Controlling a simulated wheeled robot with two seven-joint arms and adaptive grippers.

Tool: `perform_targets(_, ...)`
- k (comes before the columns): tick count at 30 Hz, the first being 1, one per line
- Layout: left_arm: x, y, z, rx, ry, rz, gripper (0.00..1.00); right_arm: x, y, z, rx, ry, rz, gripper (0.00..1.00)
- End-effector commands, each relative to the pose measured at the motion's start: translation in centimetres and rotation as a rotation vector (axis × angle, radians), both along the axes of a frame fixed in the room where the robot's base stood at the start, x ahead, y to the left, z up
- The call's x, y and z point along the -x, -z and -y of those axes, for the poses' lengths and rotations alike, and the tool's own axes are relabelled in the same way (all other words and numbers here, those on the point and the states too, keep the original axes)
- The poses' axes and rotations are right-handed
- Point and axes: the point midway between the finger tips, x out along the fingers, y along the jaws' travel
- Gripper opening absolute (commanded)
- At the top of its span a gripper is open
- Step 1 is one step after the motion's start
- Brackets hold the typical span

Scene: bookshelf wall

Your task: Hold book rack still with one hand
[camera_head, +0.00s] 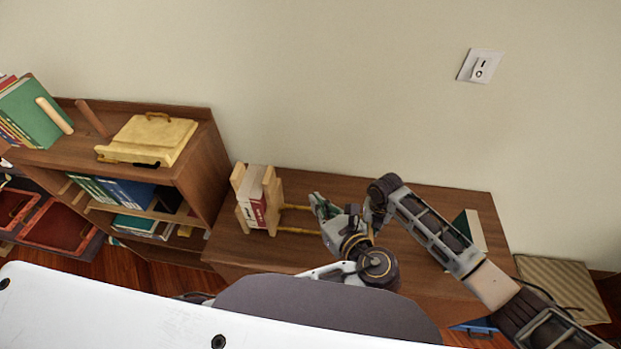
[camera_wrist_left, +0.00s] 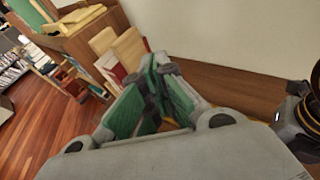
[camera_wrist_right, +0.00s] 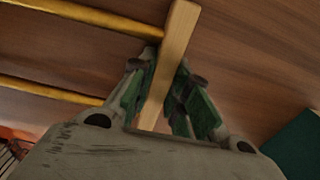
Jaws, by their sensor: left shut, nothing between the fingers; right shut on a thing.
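The book rack (camera_head: 243,217) stands on the low brown cabinet, with light wooden end pieces and two yellow rods (camera_head: 297,230) running right. White and red books (camera_head: 254,197) stand upright at its left end; they also show in the left wrist view (camera_wrist_left: 128,50). My right gripper (camera_wrist_right: 160,90) is shut on the rack's right wooden end piece (camera_wrist_right: 178,32), with the rods to its left; in the head view this end is mostly hidden by my grippers. My left gripper (camera_head: 319,203) is shut and empty, just right of the books near the rods.
A dark green book (camera_head: 470,228) stands at the cabinet's right. A taller bookshelf (camera_head: 206,166) at the left holds books and a yellow box (camera_head: 150,138). The wall is close behind. Bare cabinet top (camera_head: 430,193) shows at the back.

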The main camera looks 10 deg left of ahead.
Motion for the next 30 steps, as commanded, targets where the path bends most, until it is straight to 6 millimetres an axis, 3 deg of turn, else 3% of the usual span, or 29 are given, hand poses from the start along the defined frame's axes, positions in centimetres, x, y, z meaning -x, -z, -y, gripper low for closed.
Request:
perform_targets(3, 0.0, 0.0, 0.0, 0.000, 0.000, 0.000, 0.00, -0.1, -0.1, 0.0, 0.000, 0.001, 0.001, 0.00)
perform_targets(4, 0.0, 0.0, 0.0, 0.000, 0.000, 0.000, 0.00, -0.1, -0.1, 0.0, 0.000, 0.001, 0.001, 0.19)
perform_targets(10, 0.0, 0.0, 0.0, 0.000, 0.000, 0.000, 0.00, -0.1, 0.0, 0.0, 0.000, 0.001, 0.001, 0.43)
perform_targets(22, 0.0, 0.0, 0.0, 0.000, 0.000, 0.000, 0.00, 0.0, -0.2, 0.0, 0.000, 0.000, 0.001, 0.43)
perform_targets(30, 0.0, 0.0, 0.0, 0.000, 0.000, 0.000, 0.00, -0.1, -2.2, 0.0, 0.000, 0.000, 0.003, 0.43)
